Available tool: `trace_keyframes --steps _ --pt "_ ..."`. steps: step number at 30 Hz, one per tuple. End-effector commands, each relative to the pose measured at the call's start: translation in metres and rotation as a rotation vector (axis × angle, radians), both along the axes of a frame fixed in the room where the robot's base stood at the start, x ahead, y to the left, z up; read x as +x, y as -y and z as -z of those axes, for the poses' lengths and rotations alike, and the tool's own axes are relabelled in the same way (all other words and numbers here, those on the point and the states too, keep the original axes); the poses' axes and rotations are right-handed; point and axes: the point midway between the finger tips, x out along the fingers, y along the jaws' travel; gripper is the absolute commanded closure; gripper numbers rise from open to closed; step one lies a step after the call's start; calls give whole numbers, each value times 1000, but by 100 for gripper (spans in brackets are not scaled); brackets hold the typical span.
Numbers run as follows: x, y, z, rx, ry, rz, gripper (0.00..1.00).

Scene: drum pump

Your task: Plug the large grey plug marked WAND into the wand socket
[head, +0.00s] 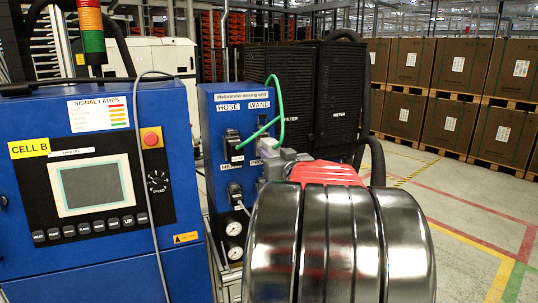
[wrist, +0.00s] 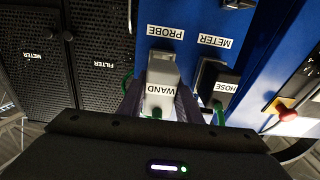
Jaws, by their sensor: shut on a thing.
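The grey plug marked WAND (wrist: 161,75) is between the fingers of my gripper (wrist: 158,102) in the wrist view, with its label facing the camera. In the head view my gripper (head: 282,160) is shut on the plug (head: 268,147), in front of the blue panel. The wand socket (head: 262,121) shows as a dark patch under the WAND label, above and slightly left of the plug, with a green cable crossing it. The plug looks apart from the socket; the exact gap is hard to tell. The probe socket is mostly hidden.
A black HOSE plug (wrist: 222,90) sits beside the held plug; it also shows in the head view (head: 233,145). A meter plug (head: 235,191) is below it. The green cable (head: 281,100) loops over the panel's right side. The blue control cabinet (head: 45,265) stands left.

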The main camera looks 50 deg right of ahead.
Motion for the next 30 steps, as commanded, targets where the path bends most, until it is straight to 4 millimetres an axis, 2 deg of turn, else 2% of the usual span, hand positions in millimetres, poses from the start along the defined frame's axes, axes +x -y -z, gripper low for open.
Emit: trace_keyframes --steps 30 --pt "16 9 0 -1 1 -1 96"
